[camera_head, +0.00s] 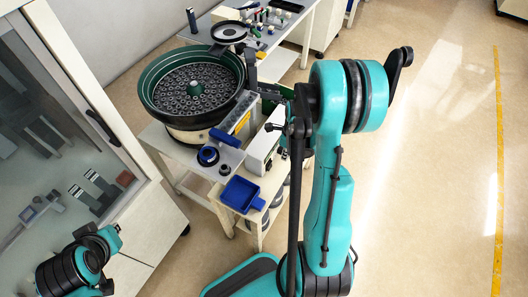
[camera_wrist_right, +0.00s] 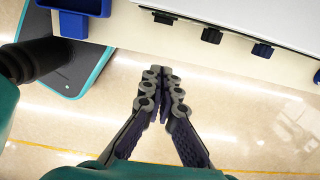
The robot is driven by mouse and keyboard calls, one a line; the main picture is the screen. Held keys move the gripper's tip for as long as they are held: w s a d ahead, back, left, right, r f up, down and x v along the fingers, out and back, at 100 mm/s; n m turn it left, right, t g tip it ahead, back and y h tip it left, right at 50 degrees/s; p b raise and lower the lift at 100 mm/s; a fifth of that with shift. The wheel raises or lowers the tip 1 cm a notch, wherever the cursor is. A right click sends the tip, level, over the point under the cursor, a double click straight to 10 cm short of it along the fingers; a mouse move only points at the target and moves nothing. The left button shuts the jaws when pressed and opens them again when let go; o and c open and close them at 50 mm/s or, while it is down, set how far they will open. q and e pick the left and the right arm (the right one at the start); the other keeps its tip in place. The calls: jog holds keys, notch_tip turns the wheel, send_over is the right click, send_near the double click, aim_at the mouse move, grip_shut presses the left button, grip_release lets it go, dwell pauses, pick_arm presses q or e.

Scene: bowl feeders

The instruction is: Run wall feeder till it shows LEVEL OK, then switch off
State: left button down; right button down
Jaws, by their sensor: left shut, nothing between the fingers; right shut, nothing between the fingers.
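The bowl feeder (camera_head: 150,92) by the wall is a dark green bowl full of small grey ring-like parts, with a linear track (camera_head: 236,122) on its right. A white control box (camera_head: 262,150) stands on the table beside it. The right wrist view shows a white box edge with dark knobs or switches (camera_wrist_right: 212,35). No readable display shows. My right gripper (camera_wrist_right: 160,82) is shut and empty, over the floor just off the table edge; my arm hides most of it in the head view. My left arm shows at the lower left, but its gripper is not visible.
A glass-fronted cabinet (camera_head: 60,130) closes off the left. Another bench (camera_head: 285,40) stands behind. The floor (camera_head: 430,180) on the right is clear.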

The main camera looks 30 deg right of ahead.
aim_at(270, 166)
jog(key=f+b, duration=0.2)
jog(key=f, duration=0.3)
jog(key=f+b, duration=0.2)
jog(key=f, duration=0.3)
jog(key=shift+w, duration=0.2)
jog(key=w, duration=0.1)
jog(key=w+a, duration=0.1)
jog(key=w+a+b, duration=0.1)
jog(key=shift+f, duration=0.25)
jog(key=shift+w, duration=0.2)
